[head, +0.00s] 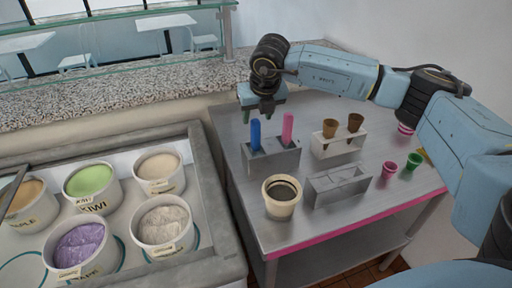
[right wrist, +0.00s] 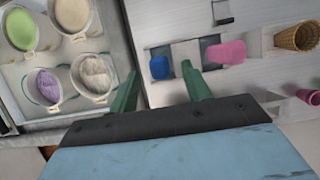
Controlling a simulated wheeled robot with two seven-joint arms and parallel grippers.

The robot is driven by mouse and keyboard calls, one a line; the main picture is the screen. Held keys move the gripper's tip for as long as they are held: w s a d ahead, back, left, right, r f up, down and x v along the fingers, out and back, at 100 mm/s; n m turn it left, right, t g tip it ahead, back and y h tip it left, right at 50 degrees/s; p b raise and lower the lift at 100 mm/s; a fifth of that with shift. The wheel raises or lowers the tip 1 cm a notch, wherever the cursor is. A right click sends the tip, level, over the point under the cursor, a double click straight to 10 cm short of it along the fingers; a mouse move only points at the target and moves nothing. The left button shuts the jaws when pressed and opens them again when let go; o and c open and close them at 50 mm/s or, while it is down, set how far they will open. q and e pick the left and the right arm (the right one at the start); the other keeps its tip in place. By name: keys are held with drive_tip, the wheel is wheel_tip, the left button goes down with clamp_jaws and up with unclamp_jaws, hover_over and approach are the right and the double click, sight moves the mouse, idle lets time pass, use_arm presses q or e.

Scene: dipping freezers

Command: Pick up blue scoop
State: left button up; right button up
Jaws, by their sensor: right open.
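The blue scoop (head: 255,134) stands upright in a grey holder (head: 284,160) on the metal table, its handle pointing up. A pink scoop (head: 288,127) stands beside it in the same holder. My right gripper (head: 257,112) is open and empty, above the blue scoop. In the right wrist view, the blue scoop (right wrist: 158,68) shows between and just beyond the two green fingers, with the pink scoop (right wrist: 226,52) to the right, outside them. I cannot tell the exact height gap. The lower ends of the scoops are hidden in the holder. My left gripper is not in view.
A white stand (head: 340,146) holds two cones. A cream tub (head: 282,207) and an empty grey holder (head: 338,186) stand nearer. Pink and green cups (head: 413,162) are at the right. A freezer (head: 225,222) with several ice cream tubs is at the left.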

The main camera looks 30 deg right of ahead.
sight(257, 122)
drive_tip(key=shift+s+p+x, duration=0.15)
drive_tip(key=shift+p+x, duration=0.1)
drive_tip(key=shift+x, duration=1.1)
drive_tip(key=shift+s+p+x, duration=0.15)
drive_tip(key=shift+p+x, duration=0.05)
drive_tip(key=shift+x, duration=1.15)
drive_tip(key=shift+a+f, duration=0.1)
drive_tip(key=shift+a, duration=0.1)
clamp_jaws()
